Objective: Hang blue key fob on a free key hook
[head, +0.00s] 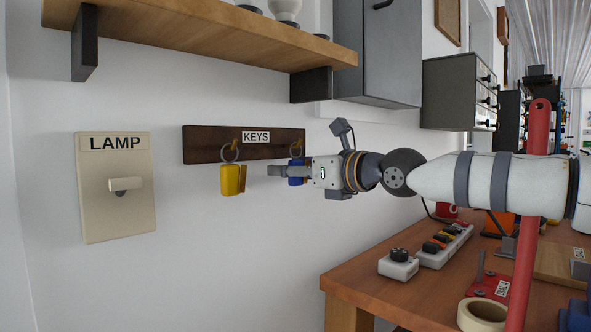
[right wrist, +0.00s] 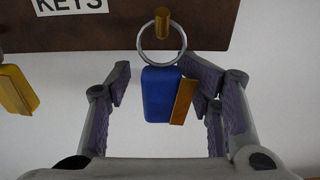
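The blue key fob (right wrist: 160,92) hangs below a brass hook (right wrist: 162,28) on the dark key rack (head: 208,146). Its metal ring (right wrist: 140,50) appears to be looped around that hook, and a brass key hangs beside it. In the head view the blue fob (head: 296,181) is partly hidden behind my right gripper (head: 277,171). In the right wrist view my right gripper (right wrist: 160,80) is open, with one finger on each side of the fob. The left finger is clear of it; I cannot tell whether the right one touches the key. My left gripper is not in view.
A yellow key fob (head: 232,180) hangs on the rack's left hook. A lamp switch plate (head: 117,215) is further left. A wooden shelf (head: 220,35) juts out above the rack. A workbench (head: 350,283) with tools stands at lower right, with a red pole (head: 530,215) in front.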

